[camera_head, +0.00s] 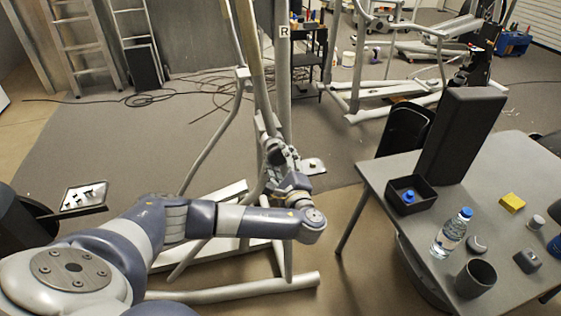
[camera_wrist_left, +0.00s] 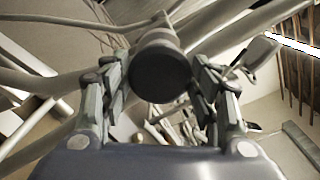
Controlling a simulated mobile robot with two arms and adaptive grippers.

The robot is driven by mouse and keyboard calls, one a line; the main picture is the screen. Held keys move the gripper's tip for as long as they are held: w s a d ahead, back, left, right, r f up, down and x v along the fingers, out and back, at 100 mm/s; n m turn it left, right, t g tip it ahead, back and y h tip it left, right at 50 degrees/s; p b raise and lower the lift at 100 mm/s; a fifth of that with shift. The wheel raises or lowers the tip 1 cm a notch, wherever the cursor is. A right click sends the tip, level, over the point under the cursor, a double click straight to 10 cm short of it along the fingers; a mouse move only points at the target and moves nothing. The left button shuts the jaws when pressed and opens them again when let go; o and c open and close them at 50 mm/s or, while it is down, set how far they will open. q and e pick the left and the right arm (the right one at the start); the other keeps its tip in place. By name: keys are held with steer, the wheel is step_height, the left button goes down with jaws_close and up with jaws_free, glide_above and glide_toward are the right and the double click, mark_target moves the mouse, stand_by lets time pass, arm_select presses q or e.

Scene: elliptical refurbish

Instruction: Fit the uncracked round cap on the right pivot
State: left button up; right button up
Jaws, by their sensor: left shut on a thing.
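My left gripper (camera_head: 281,158) is at the elliptical machine's upright, marked with an R label (camera_head: 284,31). In the left wrist view my left gripper (camera_wrist_left: 160,85) has its fingers on both sides of a dark round cap (camera_wrist_left: 160,72), shut on it. The cap's flat face is towards the camera and no crack shows on it. A paler cylindrical part (camera_wrist_left: 157,37) lies directly behind the cap; I cannot tell whether the cap is seated on the pivot. The gripper hides this spot in the head view. My right gripper is not in view.
A grey table (camera_head: 400,170) at right carries a dark box with a blue item (camera_head: 411,196), a bottle (camera_head: 451,233), a cup (camera_head: 475,278), a yellow block (camera_head: 512,202) and a small round grey piece (camera_head: 477,244). A small tray (camera_head: 84,197) is at left. Cables lie on the floor behind.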

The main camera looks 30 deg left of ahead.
arm_select(q)
steer(key=c, duration=0.3)
steer(key=shift+a+r, duration=0.1)
steer(key=shift+x, duration=1.05)
stand_by(2.1)
steer(key=o, duration=1.5)
steer(key=shift+a, duration=0.1)
steer(key=v, duration=1.2)
